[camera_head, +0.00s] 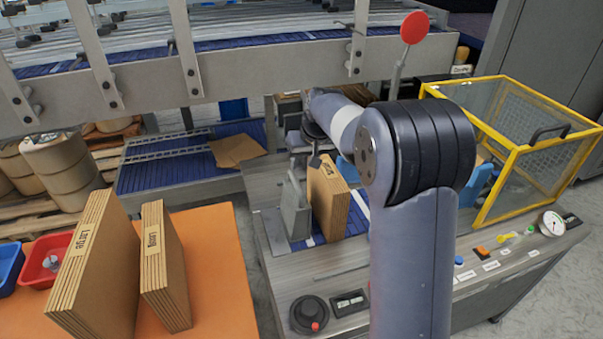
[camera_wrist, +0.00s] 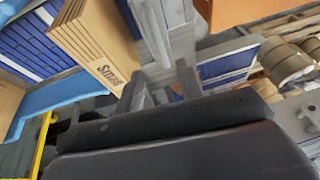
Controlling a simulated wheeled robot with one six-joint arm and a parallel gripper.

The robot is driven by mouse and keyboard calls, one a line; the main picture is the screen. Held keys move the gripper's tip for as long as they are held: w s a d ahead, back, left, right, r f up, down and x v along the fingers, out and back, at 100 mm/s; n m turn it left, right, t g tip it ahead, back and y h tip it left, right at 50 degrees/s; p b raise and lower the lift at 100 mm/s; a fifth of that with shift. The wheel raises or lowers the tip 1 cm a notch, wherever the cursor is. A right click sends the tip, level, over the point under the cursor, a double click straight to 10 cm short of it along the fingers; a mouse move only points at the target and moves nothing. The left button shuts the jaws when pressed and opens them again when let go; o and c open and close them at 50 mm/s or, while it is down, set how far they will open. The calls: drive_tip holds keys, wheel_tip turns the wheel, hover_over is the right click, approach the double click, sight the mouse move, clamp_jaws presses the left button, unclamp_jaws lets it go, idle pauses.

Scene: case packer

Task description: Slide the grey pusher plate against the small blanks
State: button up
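The grey pusher plate (camera_head: 295,210) stands upright on the machine bed, just left of the small blanks (camera_head: 328,200), a brown cardboard stack standing on edge. In the wrist view the stack (camera_wrist: 98,42) shows its "Small" label, and the grey plate (camera_wrist: 158,28) stands to its right with a narrow gap visible between them. My gripper (camera_wrist: 161,84) has its two fingers apart, near the end of the plate; I cannot tell whether they touch it. In the head view my gripper (camera_head: 316,158) is above the stack and plate, partly hidden by my arm.
Two stacks of large blanks (camera_head: 165,265) stand on an orange table (camera_head: 222,290) at left. A yellow-framed guard (camera_head: 500,150) stands right of the bed. A conveyor beam (camera_head: 240,68) crosses behind.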

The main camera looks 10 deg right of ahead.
sight(296, 184)
drive_tip(key=w+f+h, duration=0.1)
drive_tip(key=f, duration=0.2)
drive_tip(key=a+f+h+b, duration=0.1)
drive_tip(key=f, duration=0.2)
drive_tip(key=w+a+f+h, duration=0.1)
drive_tip(key=f, duration=0.2)
drive_tip(key=shift+w+a+f+n+t+b, duration=0.1)
drive_tip(key=shift+w+f+n+t+b, duration=0.1)
drive_tip(key=shift+w+n+t+b, duration=0.15)
drive_tip(key=shift+c, duration=0.3)
clamp_jaws()
